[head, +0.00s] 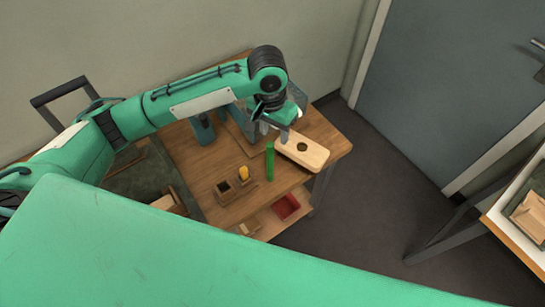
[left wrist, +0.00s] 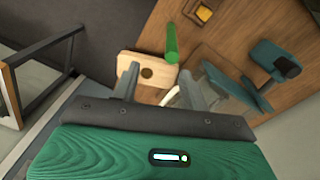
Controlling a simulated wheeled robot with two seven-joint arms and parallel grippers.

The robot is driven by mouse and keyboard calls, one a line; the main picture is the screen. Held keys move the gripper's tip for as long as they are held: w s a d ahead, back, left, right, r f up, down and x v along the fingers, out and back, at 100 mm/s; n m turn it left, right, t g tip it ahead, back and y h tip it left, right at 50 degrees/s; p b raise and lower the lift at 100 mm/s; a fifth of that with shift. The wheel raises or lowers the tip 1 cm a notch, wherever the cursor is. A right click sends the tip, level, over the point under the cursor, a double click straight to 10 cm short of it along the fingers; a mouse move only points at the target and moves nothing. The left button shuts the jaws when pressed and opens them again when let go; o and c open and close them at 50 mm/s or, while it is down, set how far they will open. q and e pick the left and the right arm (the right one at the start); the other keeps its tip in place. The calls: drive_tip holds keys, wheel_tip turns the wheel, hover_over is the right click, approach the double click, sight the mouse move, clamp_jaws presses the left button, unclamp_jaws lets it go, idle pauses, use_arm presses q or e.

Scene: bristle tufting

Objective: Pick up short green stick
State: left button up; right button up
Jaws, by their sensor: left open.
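A green stick (head: 270,161) stands upright on the wooden table, left of a pale wooden block with a round dark hole (head: 310,155). In the left wrist view the green stick (left wrist: 171,43) is beyond the fingertips, and the holed block (left wrist: 133,67) is partly behind one finger. My left gripper (head: 274,133) is above the table, close to the stick and the block in the picture. My right gripper is out of view.
A small wooden holder (head: 224,188) with a dark opening and a yellow piece (head: 243,173) stand left of the stick. A teal object (head: 202,130) is at the back. A red bin (head: 286,206) is on a lower shelf. A clear panel is behind my gripper.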

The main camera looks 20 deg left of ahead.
sight(269, 144)
use_arm(q)
drive_tip(key=shift+w+a+r+y, duration=0.4)
drive_tip(key=shift+w+a+r, duration=0.05)
drive_tip(key=shift+a+r, duration=0.25)
drive_tip(key=shift+a+f, duration=0.1)
drive_tip(key=shift+f, duration=0.05)
wheel_tip(269, 144, down, 8)
drive_tip(key=shift+r+p, duration=0.15)
drive_tip(key=shift+p, duration=0.7)
drive_tip(key=shift+s+f+p, duration=0.1)
drive_tip(key=shift+f+p, duration=0.25)
drive_tip(key=shift+f, duration=0.1)
wheel_tip(269, 144, down, 4)
drive_tip(key=shift+r+p, duration=0.15)
drive_tip(key=shift+p, duration=0.65)
drive_tip(key=shift+f, duration=0.45)
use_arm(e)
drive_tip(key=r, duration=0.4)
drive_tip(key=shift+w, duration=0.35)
use_arm(q)
drive_tip(key=shift+c, duration=0.3)
